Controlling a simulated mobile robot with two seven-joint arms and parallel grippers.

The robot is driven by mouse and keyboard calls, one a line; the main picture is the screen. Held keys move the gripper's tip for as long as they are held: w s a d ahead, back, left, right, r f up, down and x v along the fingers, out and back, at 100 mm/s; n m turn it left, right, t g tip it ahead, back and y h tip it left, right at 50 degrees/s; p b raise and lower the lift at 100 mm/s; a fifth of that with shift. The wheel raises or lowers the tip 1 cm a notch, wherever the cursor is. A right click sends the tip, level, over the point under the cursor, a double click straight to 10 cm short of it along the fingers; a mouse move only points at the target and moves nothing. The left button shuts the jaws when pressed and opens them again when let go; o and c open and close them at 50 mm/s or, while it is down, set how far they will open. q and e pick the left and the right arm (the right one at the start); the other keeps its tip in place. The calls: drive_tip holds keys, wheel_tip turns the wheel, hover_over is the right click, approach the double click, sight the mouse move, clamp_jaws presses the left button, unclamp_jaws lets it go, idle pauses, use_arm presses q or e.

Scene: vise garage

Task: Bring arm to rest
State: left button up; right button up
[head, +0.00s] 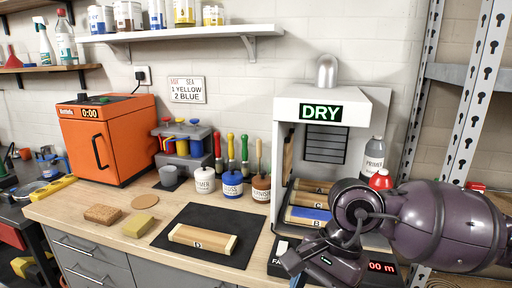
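My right arm comes in from the right, and its dark purple links cover the front right of the drying booth (358,101). My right gripper (296,272) is at the lower middle, beside the booth's front base. Its fingers are too small and partly hidden to tell whether they are open. My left gripper is not in the head view. A wooden block marked D (203,238) lies on the black mat (190,213). Inside the booth, wooden pieces marked A, C and B lie on a rack; the one marked B (308,213) has a blue face.
An orange oven (105,138) reading 0:00 stands at the left of the wooden bench. Two sponges (140,224), three labelled jars (233,184) and a grey tool rack (186,147) stand on it. A metal shelf post (470,110) rises at the right.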

drive_tip(key=s+a+r+m+g+y, duration=0.25)
drive_tip(key=s+a+m+y, duration=0.35)
drive_tip(key=a+m+y, duration=0.6)
drive_tip(key=w+d+f+m+t+h, duration=0.15)
drive_tip(key=d+f+m+t, duration=0.3)
drive_tip(key=m+t, duration=0.5)
drive_tip(key=w+d+f+m+t+h+p, duration=0.1)
drive_tip(key=w+d+f+m+t, duration=0.35)
drive_tip(key=m, duration=0.85)
drive_tip(key=w+d+f+m+t+h, duration=0.1)
drive_tip(key=d+f+m+t+h, duration=0.15)
drive_tip(key=d+m+t, duration=0.6)
drive_tip(key=s+d+f+m+g+h, duration=0.3)
drive_tip(key=s+d+f+m+h, duration=0.2)
drive_tip(key=s+f+m, duration=0.3)
drive_tip(key=s+d+f+m+g+h, duration=0.3)
drive_tip(key=s+d+f+m+h, duration=0.2)
drive_tip(key=f+m, duration=0.6)
drive_tip(key=s+d+f, duration=0.1)
drive_tip(key=s+d, duration=0.1)
drive_tip(key=shift+s+f, duration=0.2)
drive_tip(key=shift+s, duration=0.15)
